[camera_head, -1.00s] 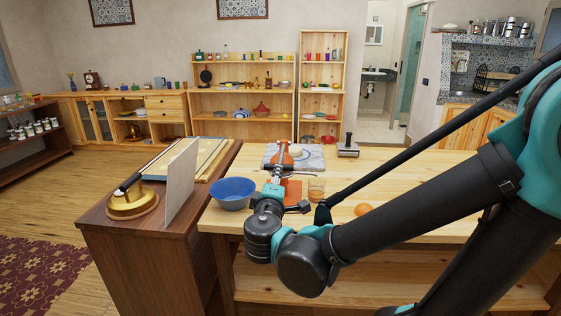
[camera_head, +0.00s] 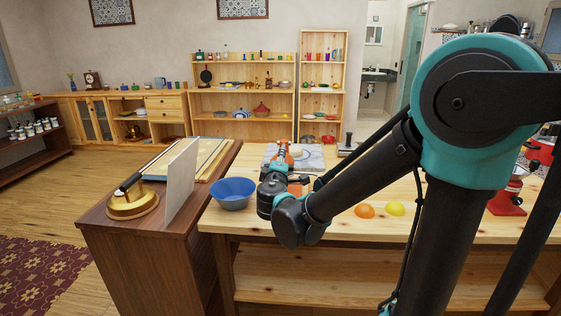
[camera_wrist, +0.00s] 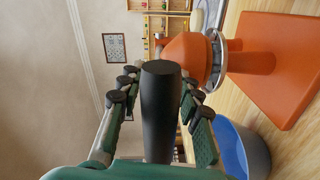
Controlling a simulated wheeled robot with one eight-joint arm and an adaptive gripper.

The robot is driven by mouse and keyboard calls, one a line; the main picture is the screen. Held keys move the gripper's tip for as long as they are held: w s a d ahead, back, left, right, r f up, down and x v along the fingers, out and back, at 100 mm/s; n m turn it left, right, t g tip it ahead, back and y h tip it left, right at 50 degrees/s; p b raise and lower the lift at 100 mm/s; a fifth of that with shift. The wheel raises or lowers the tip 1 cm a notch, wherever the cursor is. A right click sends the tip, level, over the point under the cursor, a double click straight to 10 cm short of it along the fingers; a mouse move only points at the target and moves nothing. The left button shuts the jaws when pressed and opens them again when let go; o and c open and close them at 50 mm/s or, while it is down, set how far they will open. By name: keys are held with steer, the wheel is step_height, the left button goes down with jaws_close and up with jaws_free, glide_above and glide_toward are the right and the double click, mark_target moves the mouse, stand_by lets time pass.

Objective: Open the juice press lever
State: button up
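The juice press (camera_wrist: 250,62) is orange with a square base, and lies sideways in the wrist view. It also shows in the head view (camera_head: 283,152), partly hidden behind my wrist. In the wrist view a black cylindrical bar (camera_wrist: 161,110), apparently the press's lever handle, runs between my gripper's fingers. My gripper (camera_wrist: 160,85) looks open around it, with narrow gaps beside it. I cannot make out firm contact. In the head view my gripper (camera_head: 283,172) is beside the press, small and partly hidden.
A blue bowl (camera_head: 233,194) stands left of my wrist on the light wooden table (camera_head: 345,228). An orange fruit (camera_head: 365,211) and a yellow fruit (camera_head: 395,209) lie to the right. A red device (camera_head: 507,198) stands farther right. A white upright panel (camera_head: 180,185) stands at the left.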

jaws_close()
stand_by(0.4)
steer(key=shift+r, duration=0.15)
